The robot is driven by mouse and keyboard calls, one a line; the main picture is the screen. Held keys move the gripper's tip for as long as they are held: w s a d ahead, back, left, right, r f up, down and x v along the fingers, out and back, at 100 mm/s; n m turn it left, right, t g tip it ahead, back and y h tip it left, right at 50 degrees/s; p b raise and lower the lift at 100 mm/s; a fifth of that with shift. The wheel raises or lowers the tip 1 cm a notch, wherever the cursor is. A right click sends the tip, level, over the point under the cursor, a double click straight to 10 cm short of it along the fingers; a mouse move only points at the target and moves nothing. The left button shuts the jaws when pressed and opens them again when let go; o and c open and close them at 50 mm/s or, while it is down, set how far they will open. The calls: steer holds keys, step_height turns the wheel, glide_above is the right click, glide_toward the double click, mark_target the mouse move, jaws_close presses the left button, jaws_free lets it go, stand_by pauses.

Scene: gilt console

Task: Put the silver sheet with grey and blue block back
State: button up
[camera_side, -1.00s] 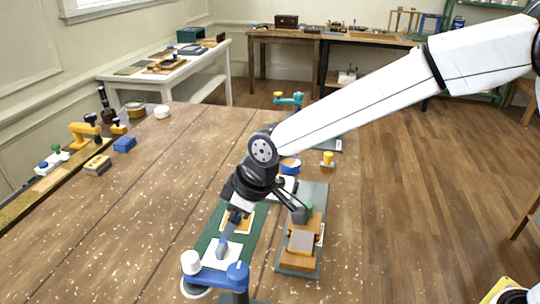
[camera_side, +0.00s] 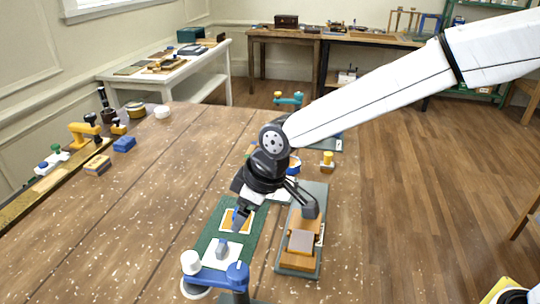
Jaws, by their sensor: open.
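A pale silver-white sheet (camera_side: 208,251) lies on the green mat (camera_side: 202,237) near the front of the table. A small grey-blue block (camera_side: 222,247) stands on it. A second sheet with an orange border (camera_side: 228,226) lies just behind it on the same mat, partly covered by my gripper. My gripper (camera_side: 238,226) is open and empty, pointing down over the orange-bordered sheet, a little behind and right of the block. I cannot tell its exact height above the mat.
A blue device (camera_side: 212,276) with a white and a blue knob stands at the front. A grey-green board (camera_side: 284,268) with a wooden stand lies to the right. Yellow and blue pieces (camera_side: 98,165) sit at the left. The table's left middle is clear.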

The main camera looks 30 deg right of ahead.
steer(key=s+d+f+m, duration=0.1)
steer(key=d, duration=0.4)
steer(key=s+d+m+h, duration=0.1)
steer(key=d, duration=0.4)
steer(key=s+d+f+m, duration=0.1)
steer(key=s+d+m, duration=0.1)
steer(key=d, duration=0.4)
steer(key=shift+f+h, duration=0.3)
steer(key=s+d+f+m+h, duration=0.1)
steer(key=s+d+f+m, duration=0.2)
steer(key=s+d, duration=0.7)
steer(key=shift+d+f+m+g, duration=0.15)
steer(key=shift+d+m+g, duration=0.15)
steer(key=shift+d+m, duration=0.45)
steer(key=shift+s+a, duration=0.1)
